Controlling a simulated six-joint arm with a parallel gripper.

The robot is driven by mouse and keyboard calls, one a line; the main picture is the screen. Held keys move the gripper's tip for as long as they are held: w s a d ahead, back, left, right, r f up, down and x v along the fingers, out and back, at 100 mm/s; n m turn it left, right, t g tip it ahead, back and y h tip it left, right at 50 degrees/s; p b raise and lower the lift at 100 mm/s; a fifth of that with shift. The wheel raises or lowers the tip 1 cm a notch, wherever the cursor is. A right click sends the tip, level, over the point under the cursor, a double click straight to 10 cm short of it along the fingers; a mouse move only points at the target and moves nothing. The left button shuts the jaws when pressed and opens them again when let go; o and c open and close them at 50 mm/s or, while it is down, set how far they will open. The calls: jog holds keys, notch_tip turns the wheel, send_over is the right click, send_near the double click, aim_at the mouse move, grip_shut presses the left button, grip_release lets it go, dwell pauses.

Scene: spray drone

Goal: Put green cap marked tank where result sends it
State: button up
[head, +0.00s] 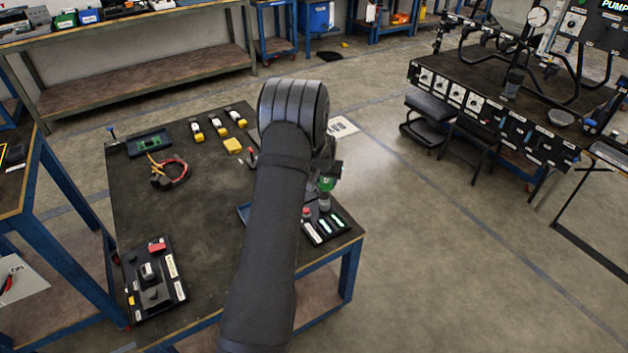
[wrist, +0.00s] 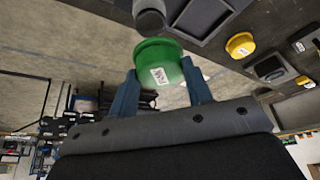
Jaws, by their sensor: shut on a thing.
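In the wrist view, a round green cap (wrist: 158,62) with a small white label sits between the two fingers of my gripper (wrist: 161,84). The fingers are shut on the green-capped tank; the label's print is too small to read surely. In the head view, the green cap (head: 326,185) shows just right of my arm, above the table's right edge area, with my gripper (head: 328,177) at it. A grey cylinder (head: 324,203) shows right below the cap; I cannot tell whether it is the tank's body or a separate thing. My arm hides part of the table.
A dark tray (head: 322,230) with a red button-like part and several pale strips lies at the table's right front corner. Several yellow-and-white pieces (head: 219,127) lie at the back. A red wire bundle (head: 170,172), green board (head: 150,142) and black panel (head: 154,278) lie left.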

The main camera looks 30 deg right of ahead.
jog(key=shift+s+d+r, duration=0.25)
jog(key=shift+s+r, duration=0.15)
jog(key=shift+s, duration=0.15)
jog(key=shift+s+d+r, duration=0.25)
jog(key=shift+s+r, duration=0.1)
jog(key=shift+s, duration=0.2)
jog(key=w+a+n+y, duration=0.1)
jog(key=a+n, duration=0.1)
jog(key=a, duration=0.7)
jog(key=w+a+n, duration=0.2)
jog(key=a+n, duration=0.1)
jog(key=a, duration=0.6)
jog(key=shift+t, duration=0.5)
jog(key=w+a+f, duration=0.4)
jog(key=w, duration=0.1)
jog(key=w+a+f, duration=0.2)
jog(key=w+f, duration=0.1)
jog(key=shift+w+a, duration=0.15)
jog(key=shift+a, duration=0.25)
jog(key=shift+w+a+f, duration=0.1)
jog(key=shift+a+f, duration=0.05)
jog(key=shift+f, duration=1.95)
jog(key=shift+f, duration=0.15)
jog(key=o, duration=0.7)
jog(key=shift+o, duration=0.3)
